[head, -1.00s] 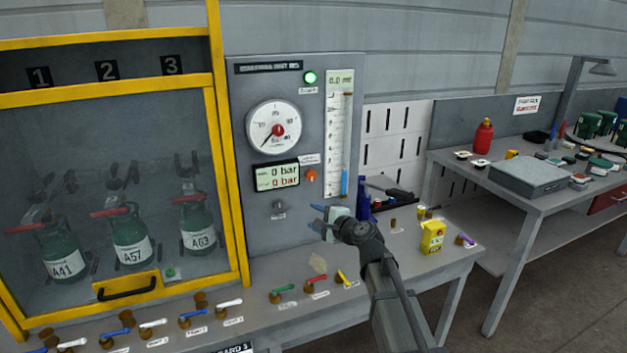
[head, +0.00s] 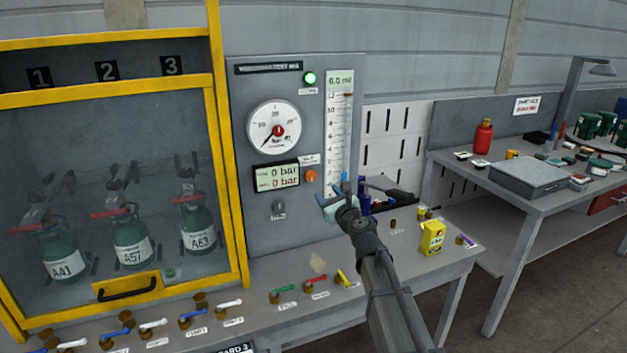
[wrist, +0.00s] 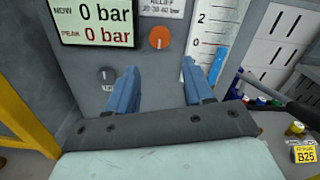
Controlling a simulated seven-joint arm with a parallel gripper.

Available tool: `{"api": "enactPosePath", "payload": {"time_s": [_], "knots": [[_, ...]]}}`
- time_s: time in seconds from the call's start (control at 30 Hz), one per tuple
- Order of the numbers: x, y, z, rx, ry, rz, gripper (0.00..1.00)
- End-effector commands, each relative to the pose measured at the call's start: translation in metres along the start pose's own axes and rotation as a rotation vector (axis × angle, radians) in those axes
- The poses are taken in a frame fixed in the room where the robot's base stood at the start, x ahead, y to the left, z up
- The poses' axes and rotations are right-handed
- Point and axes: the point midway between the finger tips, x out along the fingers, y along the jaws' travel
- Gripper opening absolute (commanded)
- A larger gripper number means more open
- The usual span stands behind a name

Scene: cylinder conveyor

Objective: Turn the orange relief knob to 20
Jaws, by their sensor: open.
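The orange relief knob (head: 311,176) is on the grey test panel, right of the bar display. It also shows in the wrist view (wrist: 159,38), with a pale mark on its face, too small to read as a setting. A label plate above it is partly cut off and carries small numbers. My gripper (head: 332,189) is in front of the panel, just right of and below the knob. In the wrist view its blue fingers (wrist: 163,82) are apart and empty, with the knob beyond them and above, not between them.
The display (head: 276,176) reads 0 bar on both lines, below a round gauge (head: 274,127). A grey knob (head: 279,207) is lower left, and a level tube (head: 339,130) is close right. Coloured valves (head: 318,286) and a yellow box (head: 432,237) stand on the bench.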

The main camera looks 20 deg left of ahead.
Motion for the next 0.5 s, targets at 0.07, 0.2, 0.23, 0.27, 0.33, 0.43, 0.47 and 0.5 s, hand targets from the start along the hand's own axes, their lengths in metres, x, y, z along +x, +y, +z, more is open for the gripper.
{"api": "enactPosePath", "payload": {"time_s": [0.07,0.2,0.23,0.27,0.33,0.43,0.47,0.5], "knots": [[0.015,0.0,0.0,-0.001,0.0,0.001,0.52],[0.038,0.0,0.0,-0.001,0.0,0.001,0.52],[0.043,-0.001,0.0,-0.002,0.0,0.001,0.52],[0.049,-0.001,0.0,-0.002,0.0,0.001,0.52],[0.061,-0.001,0.0,-0.002,0.001,0.0,0.52],[0.079,-0.001,0.0,-0.002,0.001,0.0,0.52],[0.084,-0.001,0.0,-0.002,0.001,0.001,0.52],[0.091,-0.001,0.0,-0.002,0.001,0.001,0.52]]}}
